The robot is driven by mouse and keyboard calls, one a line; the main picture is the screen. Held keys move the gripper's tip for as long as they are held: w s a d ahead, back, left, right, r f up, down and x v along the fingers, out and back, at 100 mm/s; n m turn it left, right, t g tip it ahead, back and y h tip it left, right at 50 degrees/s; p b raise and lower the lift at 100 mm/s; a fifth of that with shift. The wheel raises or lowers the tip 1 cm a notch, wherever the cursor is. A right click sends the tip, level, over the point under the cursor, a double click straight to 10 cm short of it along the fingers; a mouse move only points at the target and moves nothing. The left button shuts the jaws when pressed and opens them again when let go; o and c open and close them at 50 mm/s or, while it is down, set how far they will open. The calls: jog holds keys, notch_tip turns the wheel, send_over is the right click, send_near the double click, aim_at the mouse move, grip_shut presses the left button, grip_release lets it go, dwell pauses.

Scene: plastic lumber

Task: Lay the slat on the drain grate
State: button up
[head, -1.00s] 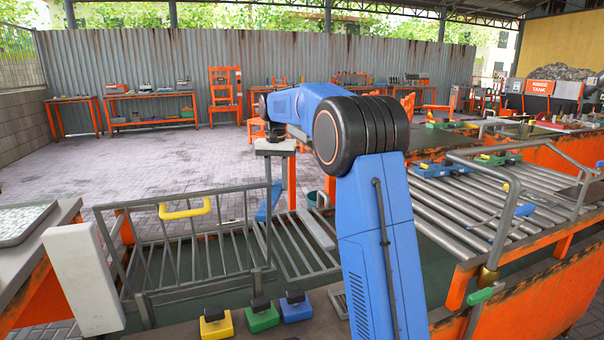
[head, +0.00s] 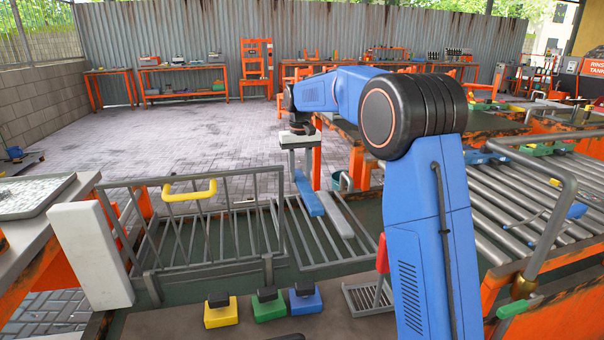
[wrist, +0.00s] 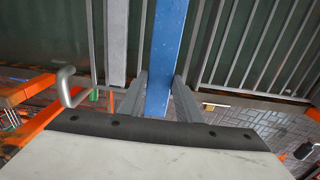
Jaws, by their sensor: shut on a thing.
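The slat is a long blue bar (head: 308,194), hanging below my gripper (head: 305,168) in the head view. In the wrist view the blue slat (wrist: 164,55) passes between the two grey fingers of my gripper (wrist: 160,90), which are shut on it. The barred metal drain grate (head: 318,250) lies below and in front of the slat; its bars also show in the wrist view (wrist: 225,45). The slat appears over the grate's far part; I cannot tell whether it touches. A grey slat (head: 336,216) lies on the grate just right of the blue one.
An upright barred rack with a yellow handle (head: 190,190) stands left of the grate. A roller conveyor (head: 520,200) with a bent rail is at the right. Yellow, green and blue blocks (head: 268,305) and a small grate (head: 368,298) sit in front.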

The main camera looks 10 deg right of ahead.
jog(key=shift+f, duration=0.1)
send_over(300, 207)
jog(key=shift+f, duration=4.2)
jog(key=shift+f, duration=0.65)
jog(key=o, duration=1.3)
notch_tip(300, 207, up, 17)
jog(key=shift+r, duration=0.15)
